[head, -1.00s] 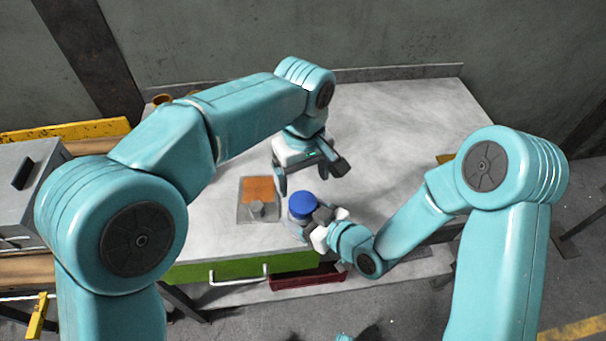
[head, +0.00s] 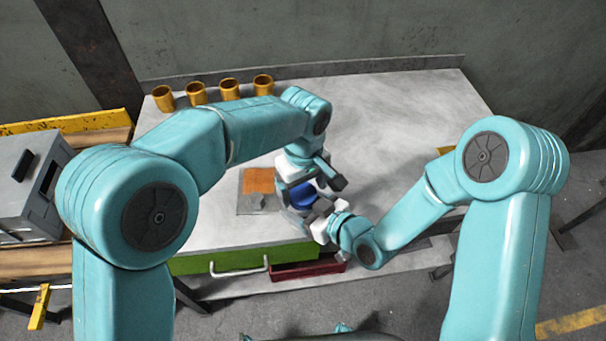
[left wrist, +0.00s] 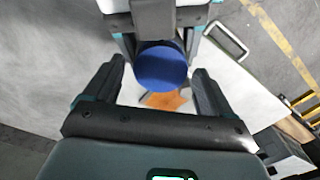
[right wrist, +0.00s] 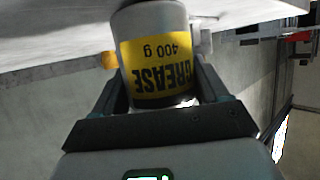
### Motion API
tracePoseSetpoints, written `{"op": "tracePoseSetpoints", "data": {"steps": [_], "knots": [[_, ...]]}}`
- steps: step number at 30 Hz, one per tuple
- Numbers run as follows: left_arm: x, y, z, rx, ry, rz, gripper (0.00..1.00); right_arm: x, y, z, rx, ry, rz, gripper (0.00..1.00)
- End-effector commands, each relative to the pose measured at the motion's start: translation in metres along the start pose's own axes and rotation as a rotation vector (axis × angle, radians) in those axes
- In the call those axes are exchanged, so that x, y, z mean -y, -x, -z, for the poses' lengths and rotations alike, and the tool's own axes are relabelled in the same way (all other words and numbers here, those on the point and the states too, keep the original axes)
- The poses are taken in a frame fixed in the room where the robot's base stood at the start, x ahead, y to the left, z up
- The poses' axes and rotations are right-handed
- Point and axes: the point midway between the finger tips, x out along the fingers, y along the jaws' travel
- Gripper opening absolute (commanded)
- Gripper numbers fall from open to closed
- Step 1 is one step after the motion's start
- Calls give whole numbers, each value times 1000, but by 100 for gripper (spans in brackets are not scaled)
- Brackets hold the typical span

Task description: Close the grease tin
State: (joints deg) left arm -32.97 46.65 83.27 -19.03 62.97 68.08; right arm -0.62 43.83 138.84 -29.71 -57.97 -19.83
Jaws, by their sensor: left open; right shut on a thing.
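The grease tin is a pale can with a yellow label (right wrist: 157,62) in the right wrist view. My right gripper (right wrist: 175,100) is shut on its sides, and in the head view this gripper (head: 318,212) comes in from the right. The blue lid (left wrist: 160,66) shows as a round disc at the tin's top; it also shows in the head view (head: 303,193), partly covered. I cannot tell whether it is fully seated. My left gripper (head: 311,189) is open above the lid. In the left wrist view its fingers (left wrist: 161,80) point toward the lid's two sides, apart from it.
A grey tray (head: 246,207) with an orange patch (head: 260,180) lies left of the tin. Several yellow cups (head: 229,88) line the table's back edge. A green drawer (head: 240,260) with a white handle and a red bin (head: 320,270) are at the front. The table's right side is clear.

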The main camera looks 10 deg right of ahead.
Motion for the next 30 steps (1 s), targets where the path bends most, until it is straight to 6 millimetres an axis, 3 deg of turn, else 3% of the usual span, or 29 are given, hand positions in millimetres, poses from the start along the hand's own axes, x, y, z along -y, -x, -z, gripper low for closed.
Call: {"op": "tracePoseSetpoints", "data": {"steps": [11, 17, 30], "knots": [[0, -7, 0, 0, 0, 1, 84, 0, 0, 1, -4, 1, -1, 0], [0, -7, 0, 0, 0, 0, 28, 0, 0, 1, -3, 1, -1, 0], [0, -7, 0, 0, -288, 0, 27, 0, 0, 1, -3, 2, 0, 0]]}}
